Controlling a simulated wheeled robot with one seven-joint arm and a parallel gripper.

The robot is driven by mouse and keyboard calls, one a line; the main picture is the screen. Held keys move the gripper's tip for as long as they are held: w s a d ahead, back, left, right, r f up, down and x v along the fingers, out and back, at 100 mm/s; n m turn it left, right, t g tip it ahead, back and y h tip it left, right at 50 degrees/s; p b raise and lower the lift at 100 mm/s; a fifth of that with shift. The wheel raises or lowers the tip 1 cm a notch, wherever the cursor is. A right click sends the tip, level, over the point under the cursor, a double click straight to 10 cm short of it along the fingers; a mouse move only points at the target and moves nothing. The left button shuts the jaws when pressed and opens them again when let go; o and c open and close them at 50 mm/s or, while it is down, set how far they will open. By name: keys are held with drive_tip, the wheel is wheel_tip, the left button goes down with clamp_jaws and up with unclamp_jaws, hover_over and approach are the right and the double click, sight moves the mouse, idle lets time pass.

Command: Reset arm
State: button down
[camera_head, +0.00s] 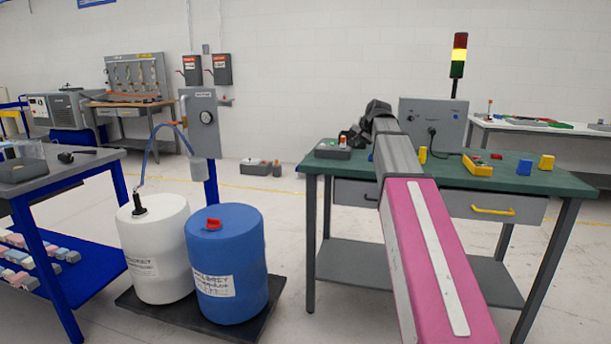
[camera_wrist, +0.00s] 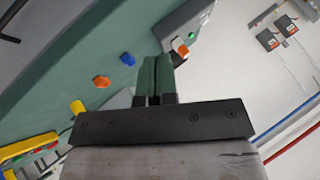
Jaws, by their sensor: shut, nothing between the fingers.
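My gripper (camera_wrist: 156,80) shows in the wrist view with its two dark fingers together and nothing between them. It is over or near the green-topped table (camera_wrist: 60,75), with the fingers pointing toward a grey box with an orange button (camera_wrist: 182,48). In the head view my pink and grey arm reaches forward over the green-topped table (camera_head: 515,192). Its black wrist end is near the table's back left, and the fingertips are hidden there.
On the table are a grey control box (camera_head: 434,118), a yellow tray (camera_head: 478,166), a blue block (camera_head: 524,167) and a yellow block (camera_head: 546,162). A signal tower (camera_head: 458,60) rises behind.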

drive_tip(key=s+f+n+g+h, duration=0.1)
drive_tip(key=s+f+g, duration=0.1)
drive_tip(key=s+f, duration=0.8)
drive_tip(key=s+a+f+n+g, duration=0.1)
drive_tip(key=s+f+g, duration=0.15)
drive_tip(key=f, duration=1.25)
drive_tip(key=s+f+n+g+h, duration=0.1)
drive_tip(key=s+f+g, duration=0.1)
drive_tip(key=s+f, duration=0.85)
drive_tip(key=s+f+n+g+h, duration=0.1)
drive_tip(key=s+f+g, duration=0.1)
drive_tip(key=s+f, duration=0.6)
wheel_tip(320, 180, down, 4)
drive_tip(key=shift+s+r+n, duration=0.1)
drive_tip(key=shift+s+n, duration=0.25)
drive_tip(key=shift+n, duration=0.05)
